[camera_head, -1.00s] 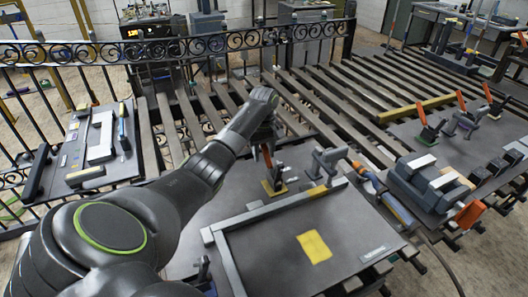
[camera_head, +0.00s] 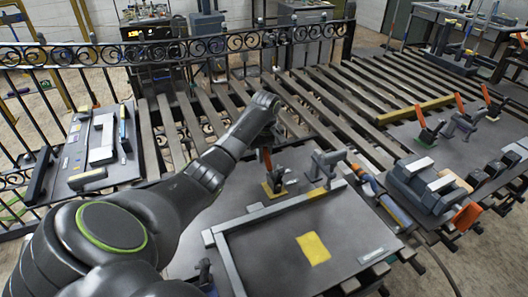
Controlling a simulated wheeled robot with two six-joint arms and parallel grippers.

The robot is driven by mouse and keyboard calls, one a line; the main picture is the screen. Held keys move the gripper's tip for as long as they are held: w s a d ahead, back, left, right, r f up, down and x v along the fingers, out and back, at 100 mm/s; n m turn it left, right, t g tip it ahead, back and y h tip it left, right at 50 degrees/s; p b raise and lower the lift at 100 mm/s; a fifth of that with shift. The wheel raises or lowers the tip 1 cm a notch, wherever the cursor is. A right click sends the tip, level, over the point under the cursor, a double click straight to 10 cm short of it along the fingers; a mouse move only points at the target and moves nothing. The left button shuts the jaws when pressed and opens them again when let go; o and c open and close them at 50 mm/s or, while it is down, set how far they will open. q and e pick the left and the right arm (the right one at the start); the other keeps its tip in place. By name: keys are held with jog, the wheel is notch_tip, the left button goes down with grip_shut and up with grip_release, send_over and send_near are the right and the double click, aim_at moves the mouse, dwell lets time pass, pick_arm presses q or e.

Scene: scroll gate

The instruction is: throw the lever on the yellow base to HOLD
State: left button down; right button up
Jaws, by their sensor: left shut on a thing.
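The lever on the yellow base (camera_head: 274,188) stands on the dark plate, behind the grey rail frame. Its orange handle (camera_head: 267,158) points up and its lower bracket is dark. My left gripper (camera_head: 268,140) reaches down onto the top of the handle from behind my own wrist, which hides most of its fingers. It is shut on the handle. Any HOLD marking is too small to read. My right gripper is not in view.
A grey clamp (camera_head: 328,163) stands just right of the lever. A blue and orange tool (camera_head: 367,180) lies further right. The grey rail (camera_head: 275,211) and a yellow patch (camera_head: 313,248) are in front. More orange-handled levers (camera_head: 421,117) stand at the right.

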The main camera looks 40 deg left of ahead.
aim_at(267, 156)
pick_arm(q)
jog(key=shift+s+d+r+t+y+p, duration=0.25)
jog(key=shift+d+r+t+y+p, duration=0.4)
jog(key=shift+p, duration=1.05)
jog(key=shift+s+d+r+t+y+p, duration=0.2)
jog(key=shift+r+y+p, duration=0.45)
jog(key=shift+p, duration=1)
jog(key=shift+s+d+f+t+y+p, duration=0.15)
jog(key=shift+d+t+y+p, duration=0.15)
jog(key=shift+y+p, duration=0.35)
jog(key=shift+s+d+r+t+y+p, duration=0.25)
jog(key=shift+d+t+y+p, duration=0.2)
jog(key=shift+y, duration=0.5)
jog(key=c, duration=1.4)
grip_release()
jog(key=shift+o, duration=0.2)
jog(key=shift+d, duration=0.1)
